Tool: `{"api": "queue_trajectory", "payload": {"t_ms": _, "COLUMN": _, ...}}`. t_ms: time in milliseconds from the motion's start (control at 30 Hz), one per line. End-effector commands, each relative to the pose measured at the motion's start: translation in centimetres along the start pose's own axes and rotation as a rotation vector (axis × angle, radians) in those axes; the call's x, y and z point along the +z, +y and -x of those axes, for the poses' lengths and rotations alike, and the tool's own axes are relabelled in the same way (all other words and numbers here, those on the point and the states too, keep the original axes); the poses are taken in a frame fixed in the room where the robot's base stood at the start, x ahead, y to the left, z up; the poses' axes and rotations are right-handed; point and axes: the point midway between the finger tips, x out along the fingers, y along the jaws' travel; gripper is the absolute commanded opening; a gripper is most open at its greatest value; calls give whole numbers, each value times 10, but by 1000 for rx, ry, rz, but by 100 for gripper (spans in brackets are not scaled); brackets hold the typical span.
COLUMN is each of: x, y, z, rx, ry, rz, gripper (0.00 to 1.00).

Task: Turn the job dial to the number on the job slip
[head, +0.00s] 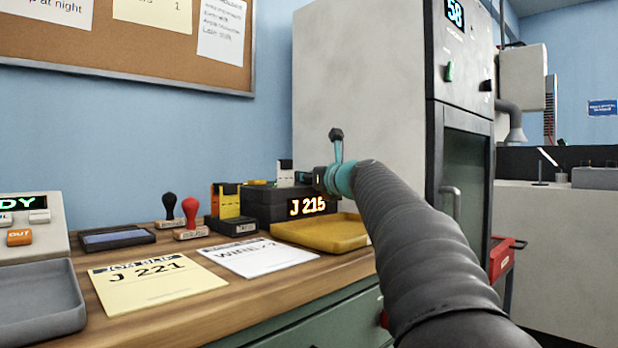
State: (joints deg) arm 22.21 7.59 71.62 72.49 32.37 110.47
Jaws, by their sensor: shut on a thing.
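The job slip (158,281) is a yellow sheet lying on the wooden bench at the front left, and it reads J 221. The dark job box (262,207) stands at the back of the bench, and its lit display (307,206) reads J 215. My gripper (318,181) is at the right end of the box, just above the display. It is shut on the job dial, which is mostly hidden by the gripper and wrist.
A yellow tray (318,236) lies below the display, beside a white sheet (259,257). Stamps (190,212), an ink pad (113,238) and a grey tray (38,300) stand to the left. A tall cabinet (365,85) rises behind my arm.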

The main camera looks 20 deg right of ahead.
Motion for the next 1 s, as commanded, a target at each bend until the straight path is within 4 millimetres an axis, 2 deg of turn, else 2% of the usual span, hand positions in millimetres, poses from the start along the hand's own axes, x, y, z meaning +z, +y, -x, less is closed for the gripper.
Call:
{"api": "queue_trajectory", "payload": {"t_ms": 700, "x": 5, "y": -1, "z": 0, "rx": 414, "ry": 0, "rz": -1, "gripper": 0}}
{"api": "queue_trajectory", "payload": {"t_ms": 1000, "x": 2, "y": 0, "z": 0, "rx": 497, "ry": 0, "rz": -1, "gripper": 0}}
